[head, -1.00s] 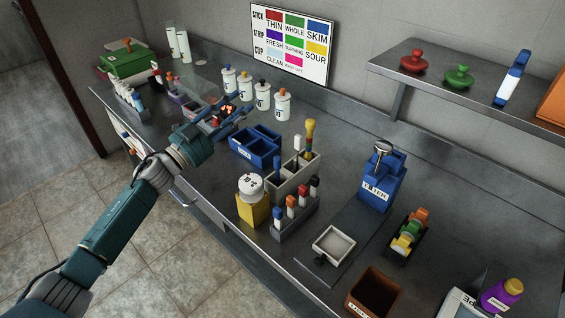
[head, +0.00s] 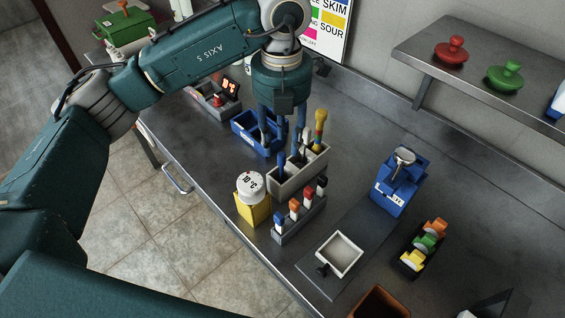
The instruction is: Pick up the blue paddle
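A narrow blue piece, apparently the blue paddle (head: 282,163), stands upright in the left part of a grey divided holder (head: 312,177). My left gripper (head: 282,132) points down from above, just over the holder's left back side. Its two fingers are spread apart, with the blue piece's line between and below them. I cannot tell whether a finger touches it. The fingers hide part of the holder's back and the paddle's top. My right gripper is not in view.
In the holder stands a yellow-topped brush (head: 319,130). In front are a rack of colour-capped sticks (head: 298,220) and a yellow block with a white round cap (head: 252,198). A blue bin (head: 248,133) is behind left. A blue device (head: 398,185) stands right.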

